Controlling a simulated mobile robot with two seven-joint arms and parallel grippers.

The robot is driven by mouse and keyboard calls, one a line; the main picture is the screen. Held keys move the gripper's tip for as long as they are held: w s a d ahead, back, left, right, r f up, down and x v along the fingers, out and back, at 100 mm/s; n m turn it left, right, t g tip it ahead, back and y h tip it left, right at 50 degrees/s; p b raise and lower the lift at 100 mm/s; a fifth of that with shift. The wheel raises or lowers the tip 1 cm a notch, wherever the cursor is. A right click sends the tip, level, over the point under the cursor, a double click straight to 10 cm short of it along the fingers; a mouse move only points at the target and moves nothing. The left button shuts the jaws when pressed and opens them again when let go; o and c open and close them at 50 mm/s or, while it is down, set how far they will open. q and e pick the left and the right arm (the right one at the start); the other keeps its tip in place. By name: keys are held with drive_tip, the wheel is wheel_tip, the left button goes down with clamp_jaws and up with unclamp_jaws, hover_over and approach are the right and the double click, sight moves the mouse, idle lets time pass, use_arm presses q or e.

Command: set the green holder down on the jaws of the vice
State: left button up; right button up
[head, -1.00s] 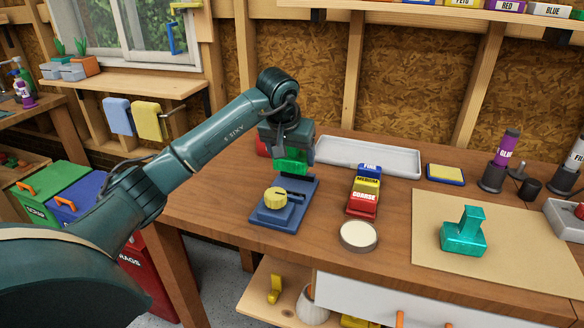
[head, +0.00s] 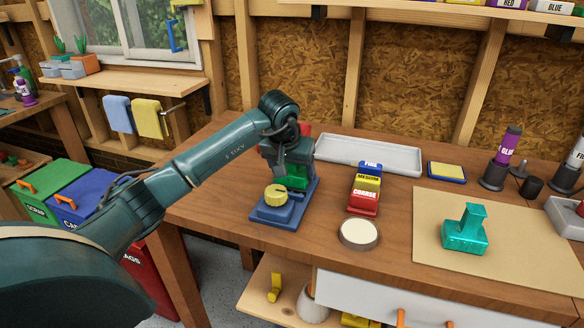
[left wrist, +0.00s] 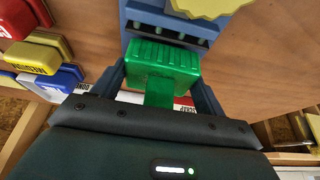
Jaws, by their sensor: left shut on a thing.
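The blue vice (head: 273,214) with its yellow knob (head: 276,194) stands near the left end of the workbench. My left gripper (head: 291,164) is over the back part of the vice, pointing down. It is shut on the green holder (head: 297,179), which also shows between the two fingers in the left wrist view (left wrist: 165,62). There the holder lies close against the edge of the vice's dark, studded jaw strip (left wrist: 168,30). I cannot tell whether it touches the jaws. The holder's far side is hidden. My right gripper is not in view.
A grey tray (head: 370,155) lies behind. A teal holder-shaped block (head: 465,233) stands on a tan mat (head: 510,265). A red thing (head: 305,129) shows partly behind my gripper.

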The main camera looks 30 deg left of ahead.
use_arm(q)
drive_tip(key=o, duration=1)
drive_tip(key=shift+r+p, duration=0.35)
drive_tip(key=shift+r, duration=0.25)
drive_tip(key=v, duration=1.2)
drive_tip(key=shift+s, duration=0.1)
